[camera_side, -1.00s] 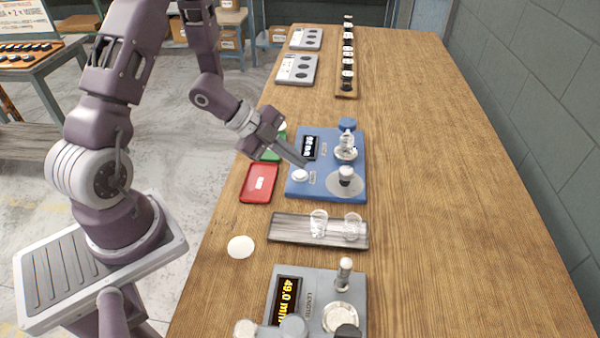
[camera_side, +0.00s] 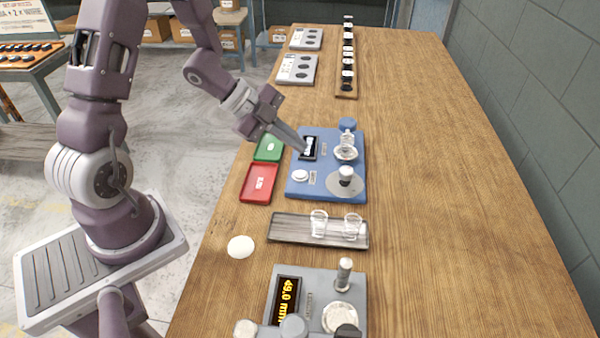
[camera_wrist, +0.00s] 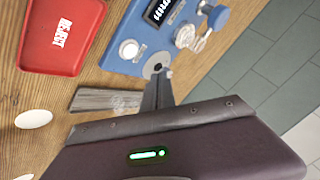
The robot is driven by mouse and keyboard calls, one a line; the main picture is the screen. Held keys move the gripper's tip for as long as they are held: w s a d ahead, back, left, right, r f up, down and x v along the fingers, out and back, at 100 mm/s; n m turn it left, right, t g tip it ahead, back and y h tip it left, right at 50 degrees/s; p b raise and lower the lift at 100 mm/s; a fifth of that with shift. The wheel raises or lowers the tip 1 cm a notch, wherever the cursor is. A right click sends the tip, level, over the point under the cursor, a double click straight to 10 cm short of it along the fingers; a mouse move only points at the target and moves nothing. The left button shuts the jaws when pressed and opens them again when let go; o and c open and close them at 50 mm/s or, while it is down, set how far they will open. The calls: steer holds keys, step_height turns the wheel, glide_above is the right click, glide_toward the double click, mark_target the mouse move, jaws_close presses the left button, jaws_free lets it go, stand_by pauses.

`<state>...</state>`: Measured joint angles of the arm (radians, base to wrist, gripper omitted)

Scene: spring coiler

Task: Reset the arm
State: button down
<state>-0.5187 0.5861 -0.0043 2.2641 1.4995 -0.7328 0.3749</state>
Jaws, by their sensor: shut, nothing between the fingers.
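My gripper (camera_side: 301,147) is shut and empty. In the side view it hangs above the left part of the blue machine (camera_side: 325,192), with its fingertips in front of the machine's dark display (camera_side: 309,152). In the wrist view the closed fingers (camera_wrist: 158,88) point toward the blue machine (camera_wrist: 122,52) and partly cover its lower edge. A white button (camera_side: 300,175) and a round grey disc with a knob (camera_side: 345,182) sit on the machine.
A red tray (camera_side: 259,184) and a green tray (camera_side: 268,149) lie left of the machine. A board (camera_side: 290,228) with two clear cups (camera_side: 319,223) lies in front. A grey gauge (camera_side: 314,290) reads 49.0 mm. The table's right side is clear.

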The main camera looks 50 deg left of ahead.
steer(key=a+r+n+t+y, duration=0.1)
steer(key=a+r+n+y, duration=0.1)
steer(key=r+n+y, duration=0.35)
steer(key=a+r+n+t+y, duration=0.1)
steer(key=a+r+n+y, duration=0.2)
steer(key=r, duration=0.5)
steer(key=s+d+r+n+g+h, duration=0.1)
steer(key=s+d+n, duration=0.3)
steer(key=s, duration=0.6)
steer(key=s+d+r+n+g+h, duration=0.1)
steer(key=s+d+r+n+g, duration=0.1)
steer(key=s+d, duration=0.5)
steer(key=s+r+n, duration=0.1)
steer(key=s+n, duration=0.1)
steer(key=s, duration=0.2)
steer(key=shift+s+d+g+h, duration=0.15)
steer(key=shift+d+g+h, duration=0.1)
steer(key=shift+g+h, duration=0.1)
steer(key=shift+r, duration=0.15)
